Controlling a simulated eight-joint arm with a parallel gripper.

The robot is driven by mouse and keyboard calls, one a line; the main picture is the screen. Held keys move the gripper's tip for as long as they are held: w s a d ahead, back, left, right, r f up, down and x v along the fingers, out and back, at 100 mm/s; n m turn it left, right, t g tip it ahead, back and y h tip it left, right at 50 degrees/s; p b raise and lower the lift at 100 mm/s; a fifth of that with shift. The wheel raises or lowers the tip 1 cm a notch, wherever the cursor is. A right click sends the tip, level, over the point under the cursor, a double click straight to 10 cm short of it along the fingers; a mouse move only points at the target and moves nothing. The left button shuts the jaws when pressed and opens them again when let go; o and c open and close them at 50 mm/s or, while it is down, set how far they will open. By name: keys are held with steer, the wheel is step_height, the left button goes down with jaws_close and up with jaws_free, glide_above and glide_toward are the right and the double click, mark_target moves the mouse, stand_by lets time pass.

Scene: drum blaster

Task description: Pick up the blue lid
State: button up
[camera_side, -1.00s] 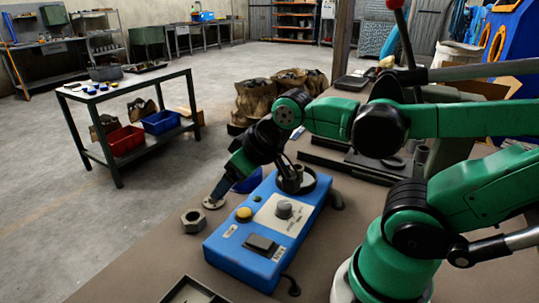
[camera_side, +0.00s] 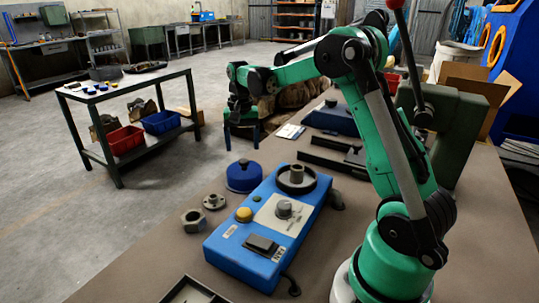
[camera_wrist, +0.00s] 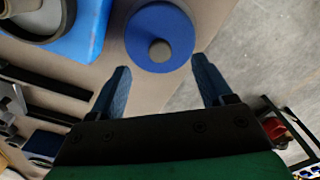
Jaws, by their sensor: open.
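The blue lid (camera_side: 244,175) is a round blue disc with a dark knob on top. It sits on the brown table, just left of the blue control box (camera_side: 268,225). In the wrist view the lid (camera_wrist: 150,36) lies at the top centre, beyond the fingertips, with its grey knob facing me. My gripper (camera_side: 241,138) hangs above and behind the lid in the side view, apart from it. In the wrist view my gripper (camera_wrist: 160,65) is open, its two blue fingers spread wide with nothing between them.
A hex nut (camera_side: 193,220) and a grey flanged ring (camera_side: 214,201) lie left of the box. A dark round cup (camera_side: 296,180) sits on the box's far end. Dark rails (camera_side: 335,160) lie behind it. The table's edge is close to the lid's left.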

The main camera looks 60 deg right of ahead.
mark_target(244, 161)
step_height(244, 161, down, 6)
steer(key=shift+r, duration=0.15)
jaws_close()
stand_by(0.3)
